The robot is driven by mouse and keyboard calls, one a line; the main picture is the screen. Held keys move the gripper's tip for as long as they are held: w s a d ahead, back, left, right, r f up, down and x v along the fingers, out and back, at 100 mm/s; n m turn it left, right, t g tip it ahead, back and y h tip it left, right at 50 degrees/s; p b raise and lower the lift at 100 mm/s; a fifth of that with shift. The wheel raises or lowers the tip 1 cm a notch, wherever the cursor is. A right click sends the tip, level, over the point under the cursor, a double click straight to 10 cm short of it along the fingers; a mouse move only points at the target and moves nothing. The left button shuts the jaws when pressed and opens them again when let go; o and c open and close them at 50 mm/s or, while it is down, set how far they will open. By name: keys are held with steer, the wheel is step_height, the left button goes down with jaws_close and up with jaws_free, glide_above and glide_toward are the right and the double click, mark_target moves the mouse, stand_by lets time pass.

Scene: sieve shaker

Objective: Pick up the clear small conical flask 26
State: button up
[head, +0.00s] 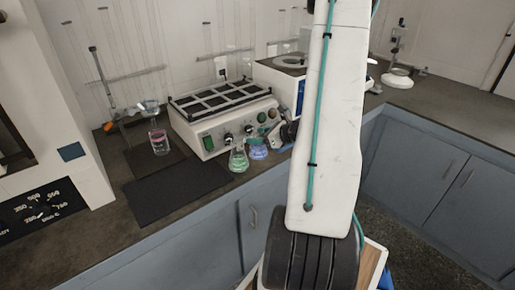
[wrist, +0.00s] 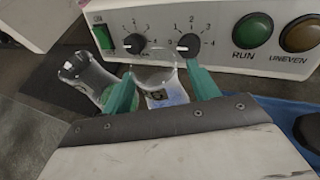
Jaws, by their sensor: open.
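A clear conical flask with blue liquid (wrist: 166,92) stands between the two teal fingers of my open gripper (wrist: 160,72) in the wrist view. It bears a small dark label, too small to read. In the head view this blue flask (head: 258,150) stands at the front of the shaker. A second clear conical flask with green liquid (head: 238,160) stands just left of it; in the wrist view this green flask (wrist: 88,78) is tilted in the picture, left of the left finger. I cannot read 26 on either flask. The fingers partly cover the blue flask's sides.
The white shaker (head: 222,112) with knobs and lit buttons stands close behind the flasks. A beaker with pink liquid (head: 160,142) stands to the left. A dark mat (head: 178,190) lies bare on the bench in front.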

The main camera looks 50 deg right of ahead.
steer(key=shift+w+f, duration=0.1)
steer(key=shift+w, duration=0.15)
jaws_close()
steer(key=shift+r, duration=1.9)
steer(key=s+d+r, duration=0.1)
steer(key=s+d, duration=0.4)
steer(key=s, duration=0.9)
steer(key=shift+s+d+r, duration=0.1)
steer(key=shift+s+r, duration=0.1)
steer(key=shift+r, duration=0.7)
steer(key=shift+s+d+r, duration=0.1)
steer(key=shift+s+r, duration=0.05)
steer(key=shift+r, duration=0.7)
steer(key=shift+s+d+r, duration=0.1)
steer(key=shift+s+r, duration=0.1)
steer(key=shift+r, duration=0.7)
